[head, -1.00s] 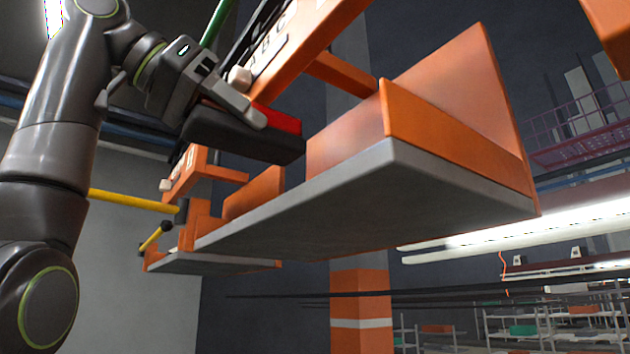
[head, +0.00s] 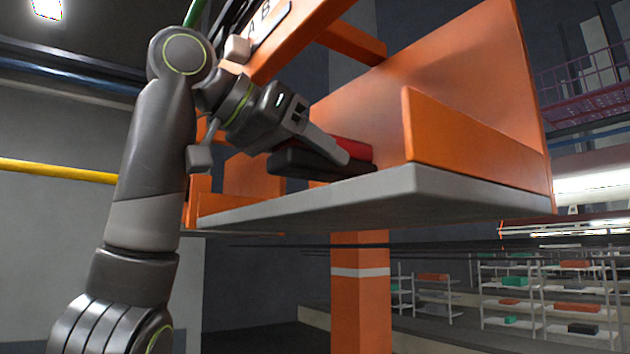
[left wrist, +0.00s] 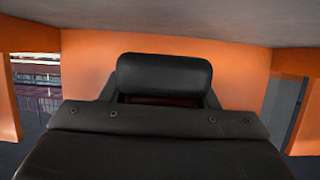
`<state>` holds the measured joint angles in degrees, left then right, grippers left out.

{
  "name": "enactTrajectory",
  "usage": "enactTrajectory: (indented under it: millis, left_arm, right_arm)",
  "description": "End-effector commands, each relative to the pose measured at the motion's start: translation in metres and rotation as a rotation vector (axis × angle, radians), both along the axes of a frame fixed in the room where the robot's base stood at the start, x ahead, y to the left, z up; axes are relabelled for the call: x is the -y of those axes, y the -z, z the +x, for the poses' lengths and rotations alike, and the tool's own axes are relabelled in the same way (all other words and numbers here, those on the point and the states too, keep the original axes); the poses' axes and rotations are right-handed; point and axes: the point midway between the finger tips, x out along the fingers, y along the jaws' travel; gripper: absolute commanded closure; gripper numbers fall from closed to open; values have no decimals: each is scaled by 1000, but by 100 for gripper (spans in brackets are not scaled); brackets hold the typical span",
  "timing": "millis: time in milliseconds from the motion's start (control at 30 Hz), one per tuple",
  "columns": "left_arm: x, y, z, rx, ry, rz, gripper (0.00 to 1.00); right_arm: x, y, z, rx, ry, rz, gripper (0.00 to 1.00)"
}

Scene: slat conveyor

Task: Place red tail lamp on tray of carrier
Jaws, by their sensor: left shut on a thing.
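The red tail lamp (head: 352,151) has a red lens and a black housing. My left gripper (head: 338,152) is shut on it and holds it just over the left front edge of the carrier's tray (head: 470,197). Whether the lamp touches the tray cannot be told. The tray is a grey slab with orange back and side panels, seen slightly from below. In the left wrist view, black parts fill the foreground and a dark red strip of the lamp (left wrist: 170,100) shows between them. The far gripper finger is hidden. My right gripper is not in view.
An orange carrier frame (head: 300,48) with a lettered plate rises above the tray. A low orange side panel (head: 465,140) stands just right of the lamp. A yellow bar (head: 60,171) runs at left. Shelves with coloured boxes (head: 545,300) stand far behind at right.

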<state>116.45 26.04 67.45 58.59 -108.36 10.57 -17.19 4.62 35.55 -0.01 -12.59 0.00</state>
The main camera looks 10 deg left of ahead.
Motion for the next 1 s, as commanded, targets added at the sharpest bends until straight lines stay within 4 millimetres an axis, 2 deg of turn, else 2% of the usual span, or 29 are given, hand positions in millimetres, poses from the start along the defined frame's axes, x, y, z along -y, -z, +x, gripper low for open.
enactTrajectory:
  millis: [133,367,500,933,967,1000]
  left_arm:
    - [0,6,0,1,0,-1,75]
    - [0,31,0,1,0,0,75]
    - [3,34,2,2,0,-1,75]
    - [3,42,2,2,0,-1,75]
    - [3,42,2,0,0,0,44]
    - [3,41,2,0,0,0,39]
  right_arm:
    - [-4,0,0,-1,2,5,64]
    - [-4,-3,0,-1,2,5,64]
    - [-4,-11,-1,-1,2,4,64]
    - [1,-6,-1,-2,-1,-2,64]
    - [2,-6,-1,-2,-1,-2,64]
    - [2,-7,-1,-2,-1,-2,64]
